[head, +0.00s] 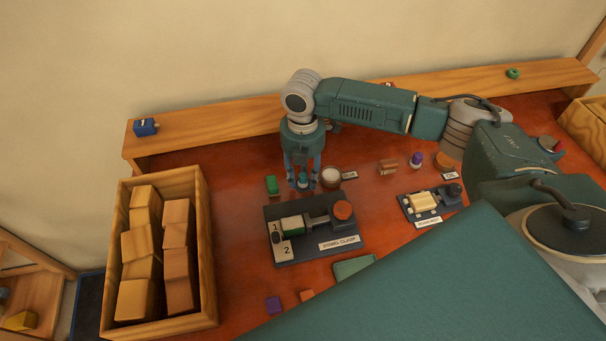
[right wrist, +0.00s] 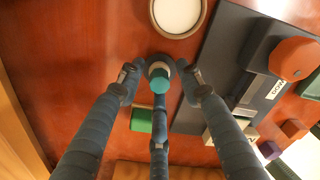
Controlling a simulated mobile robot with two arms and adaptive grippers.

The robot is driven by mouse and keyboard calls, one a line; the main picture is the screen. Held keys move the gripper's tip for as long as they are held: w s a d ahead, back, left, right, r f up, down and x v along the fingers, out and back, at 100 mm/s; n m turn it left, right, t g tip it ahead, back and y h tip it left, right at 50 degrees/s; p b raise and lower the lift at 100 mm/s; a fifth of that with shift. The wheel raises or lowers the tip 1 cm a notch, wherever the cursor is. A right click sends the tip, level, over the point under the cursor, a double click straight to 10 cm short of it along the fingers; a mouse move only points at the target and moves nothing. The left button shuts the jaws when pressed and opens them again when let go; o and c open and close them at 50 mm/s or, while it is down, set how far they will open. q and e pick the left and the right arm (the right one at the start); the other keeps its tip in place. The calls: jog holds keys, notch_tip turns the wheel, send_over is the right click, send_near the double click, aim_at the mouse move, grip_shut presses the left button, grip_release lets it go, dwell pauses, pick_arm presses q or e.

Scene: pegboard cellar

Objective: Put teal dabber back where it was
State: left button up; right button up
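The teal dabber (head: 303,182) stands upright on the red-brown tabletop, just left of a round dish with a white top (head: 331,176). My right gripper (head: 302,184) points down with its fingers around the dabber. In the right wrist view the dabber's teal top (right wrist: 160,82) sits between the blue-grey fingers (right wrist: 160,80), with small gaps at the sides. The fingers look open, not closed on it. The dabber's lower part is mostly hidden by the fingers. My left gripper is not in view.
A dark clamp board (head: 286,254) stands in front of the gripper, with a smaller board (head: 447,201) to its right. A green block (head: 272,185) lies close left. A wooden crate (head: 208,275) of blocks stands at left. A wooden ledge (head: 215,123) runs behind.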

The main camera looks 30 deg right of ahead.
aim_at(303, 175)
jog(key=shift+r, duration=0.15)
notch_tip(303, 175, up, 12)
jog(key=b, duration=0.2)
dwell(0.6)
